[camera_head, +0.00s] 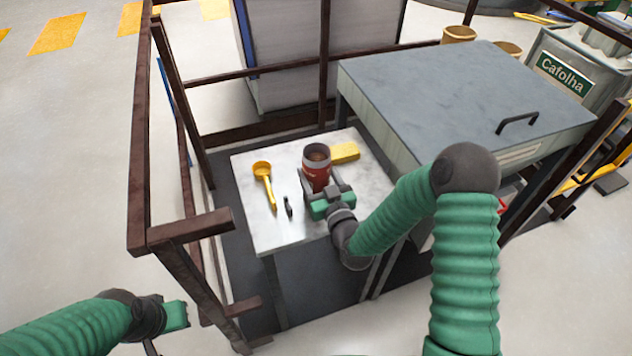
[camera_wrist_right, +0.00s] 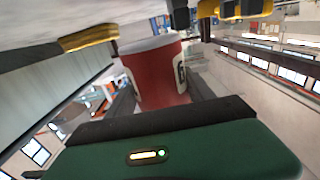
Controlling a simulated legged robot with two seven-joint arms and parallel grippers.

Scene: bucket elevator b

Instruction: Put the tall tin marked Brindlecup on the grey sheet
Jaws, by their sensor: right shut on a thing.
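A red tin (camera_head: 316,172) with a dark rim and open-looking top is at the white table's middle. It also shows in the right wrist view (camera_wrist_right: 156,75), with a pale label at its edge; I cannot read the name. My right gripper (camera_head: 318,187) is shut on the tin's sides, its two fingers either side of it. I cannot tell whether the tin touches the table. A broad flat grey top (camera_head: 465,85) at the right may be the grey sheet; it is bare except for a black handle. My left gripper (camera_head: 176,316) is low at the left, away from everything; its fingers are unclear.
The white table (camera_head: 275,235) also bears a yellow scoop (camera_head: 265,182), a small black item (camera_head: 288,206) and a yellow block (camera_head: 345,152) close behind the tin. Brown railings (camera_head: 140,150) stand left and behind. A black handle (camera_head: 518,122) stands on the grey top.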

